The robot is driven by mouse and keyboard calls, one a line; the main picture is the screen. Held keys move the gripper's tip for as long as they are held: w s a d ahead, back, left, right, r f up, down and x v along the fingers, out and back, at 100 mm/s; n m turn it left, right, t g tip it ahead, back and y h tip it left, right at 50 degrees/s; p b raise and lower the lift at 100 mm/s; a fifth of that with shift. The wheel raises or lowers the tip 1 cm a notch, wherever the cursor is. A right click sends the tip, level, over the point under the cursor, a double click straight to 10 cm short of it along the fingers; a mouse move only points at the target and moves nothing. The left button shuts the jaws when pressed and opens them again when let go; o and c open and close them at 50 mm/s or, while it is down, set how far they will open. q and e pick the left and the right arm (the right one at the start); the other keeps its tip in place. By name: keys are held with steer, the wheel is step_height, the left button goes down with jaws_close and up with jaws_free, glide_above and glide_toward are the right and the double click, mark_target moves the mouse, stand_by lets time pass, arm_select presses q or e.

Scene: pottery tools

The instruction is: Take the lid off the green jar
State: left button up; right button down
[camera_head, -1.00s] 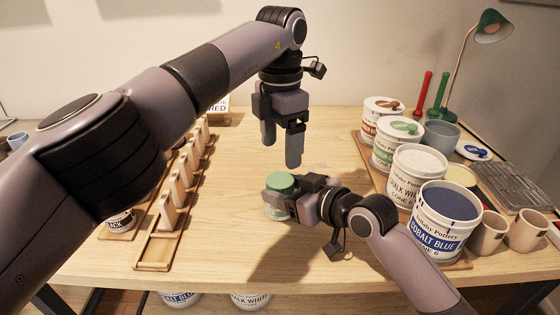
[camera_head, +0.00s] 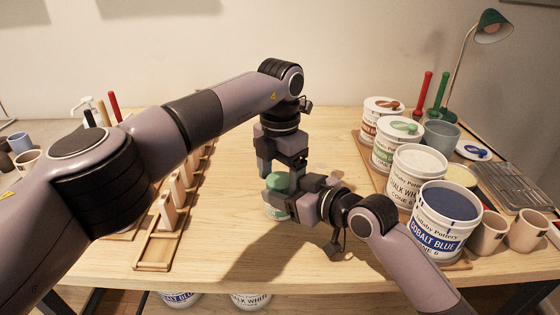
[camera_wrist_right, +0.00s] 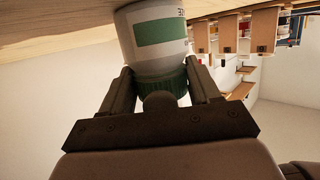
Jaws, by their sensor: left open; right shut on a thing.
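The green jar (camera_head: 274,211) stands on the table near the middle, a white body with a green label and a green lid (camera_head: 278,183) on top. My right gripper (camera_head: 290,204) is shut on the jar from the right. In the right wrist view the jar's white body (camera_wrist_right: 155,45) and ridged green lid (camera_wrist_right: 160,80) show upside down, between the right gripper's fingers (camera_wrist_right: 160,84). My left gripper (camera_head: 281,170) points down from above, open, with its fingers at the lid. Whether they touch it I cannot tell.
Several paint tubs, including the cobalt blue tub (camera_head: 446,222), stand on a board at the right. A wooden rack (camera_head: 153,252) with upright pieces runs along the left. The table (camera_head: 215,255) is bare in front of the jar.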

arm_select(q)
steer(key=shift+f, duration=0.2)
steer(key=c, duration=1.1)
steer(key=shift+o, duration=0.2)
steer(key=shift+n, duration=1.6)
steer(key=o, duration=1.2)
steer(key=shift+c, duration=0.2)
